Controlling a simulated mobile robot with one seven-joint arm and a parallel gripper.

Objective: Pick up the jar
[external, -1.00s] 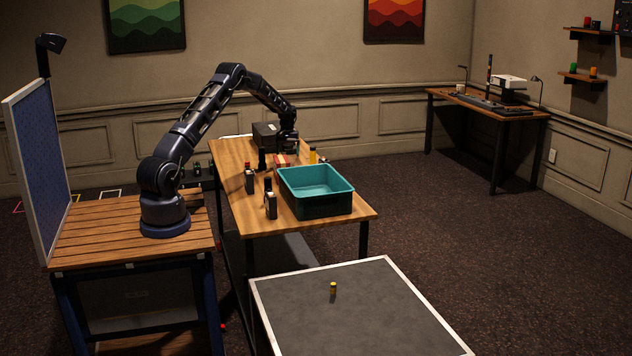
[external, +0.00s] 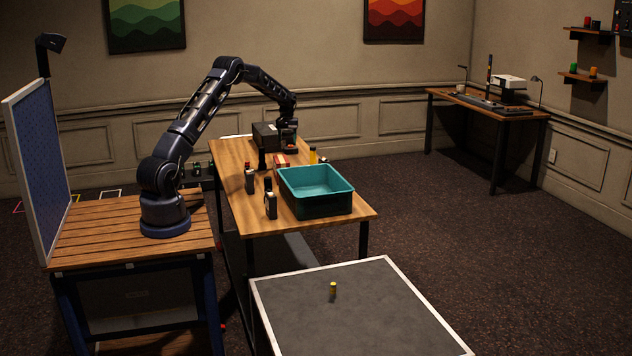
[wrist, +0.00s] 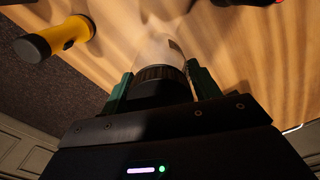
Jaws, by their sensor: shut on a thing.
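The jar (wrist: 158,48) has a pale, see-through body and a black ribbed lid. In the wrist view it sits between the green fingers of my gripper (wrist: 160,84), which is shut on it around the lid end. Its far end points toward the wooden table top. In the external view my gripper (external: 288,136) is over the far end of the wooden table (external: 235,200), beside a black box (external: 265,135). The jar is too small and dark to make out there.
A yellow, dark-ended cylinder (wrist: 62,38) lies left of the jar in the wrist view. A teal bin (external: 317,184), a red box (external: 281,160), a yellow bottle (external: 313,156) and several small dark bottles crowd the table's middle. The table's near corner is clear.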

